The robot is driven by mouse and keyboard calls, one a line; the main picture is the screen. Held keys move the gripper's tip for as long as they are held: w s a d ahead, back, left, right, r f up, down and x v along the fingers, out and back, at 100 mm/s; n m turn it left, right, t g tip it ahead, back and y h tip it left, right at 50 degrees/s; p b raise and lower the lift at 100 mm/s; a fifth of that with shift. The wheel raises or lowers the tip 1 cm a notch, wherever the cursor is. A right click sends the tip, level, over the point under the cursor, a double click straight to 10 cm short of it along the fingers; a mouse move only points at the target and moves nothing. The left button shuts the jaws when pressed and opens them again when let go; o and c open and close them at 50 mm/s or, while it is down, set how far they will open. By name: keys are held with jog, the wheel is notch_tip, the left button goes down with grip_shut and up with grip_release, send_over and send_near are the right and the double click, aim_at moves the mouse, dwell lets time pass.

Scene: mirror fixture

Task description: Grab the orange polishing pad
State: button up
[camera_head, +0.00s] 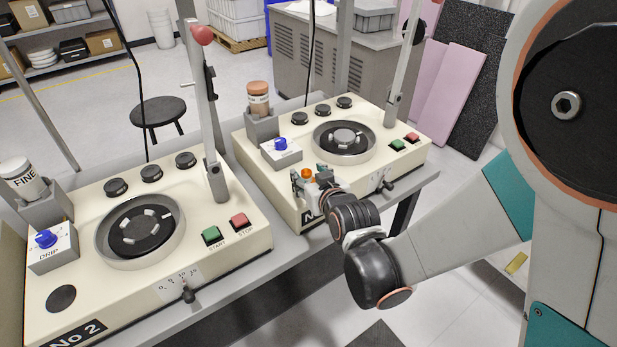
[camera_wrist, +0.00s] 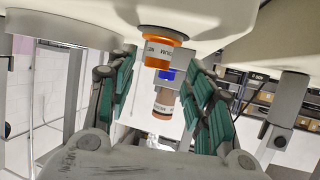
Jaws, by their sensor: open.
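The orange polishing pad (camera_wrist: 166,33) shows at the upper middle of the wrist view as a small orange round piece with a pale, labelled section. In the head view a small orange piece (camera_head: 306,172) shows at the near corner of the back cream machine, partly hidden by my gripper. My gripper (camera_head: 309,180) is at that corner. In the wrist view its green-padded fingers (camera_wrist: 160,70) are spread on both sides, with the orange piece in line with the gap and no visible contact. I cannot tell how deep it sits between them.
The back machine (camera_head: 412,160) carries a blue-knobbed box (camera_head: 281,152), an orange-capped bottle (camera_head: 258,98) and a round turntable (camera_head: 344,140) close to my gripper. A second machine (camera_head: 240,255) stands at the near left.

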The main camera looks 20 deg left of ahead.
aim_at(305, 172)
jog(key=b+x, duration=0.1)
jog(key=x, duration=0.3)
jog(key=shift+w, duration=0.2)
jog(key=shift+d, duration=0.1)
jog(key=shift+s, duration=0.1)
grip_shut()
jog(key=shift+r, duration=0.1)
